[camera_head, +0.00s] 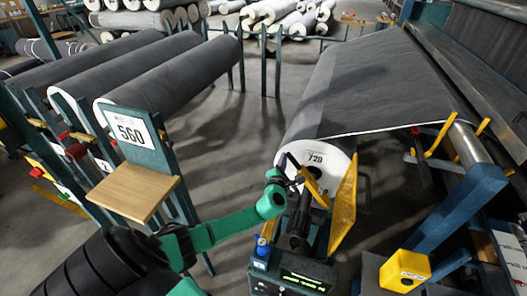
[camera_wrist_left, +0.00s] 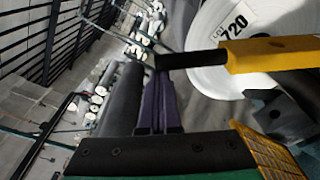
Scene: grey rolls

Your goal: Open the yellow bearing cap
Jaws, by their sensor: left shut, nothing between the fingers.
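The yellow bearing cap (camera_head: 314,187) is a slanted yellow bar with a black handle, in front of the end of the roll marked 720. In the left wrist view the cap (camera_wrist_left: 270,54) comes in from the right, and its black handle (camera_wrist_left: 192,60) points left. My left gripper (camera_head: 283,161) is at the handle's end. In the left wrist view its purple fingers (camera_wrist_left: 158,78) are shut with nothing between them. Their tips meet the handle's end in the picture; I cannot tell whether they touch it. My right gripper is not in view.
The roll marked 720 (camera_head: 318,166) lies behind the cap. A yellow mesh guard (camera_head: 345,205) stands close on the right, and a control box (camera_head: 292,277) sits below. A sign marked 560 (camera_head: 131,131) and a wooden shelf (camera_head: 134,191) stand left. Grey floor lies between the rolls.

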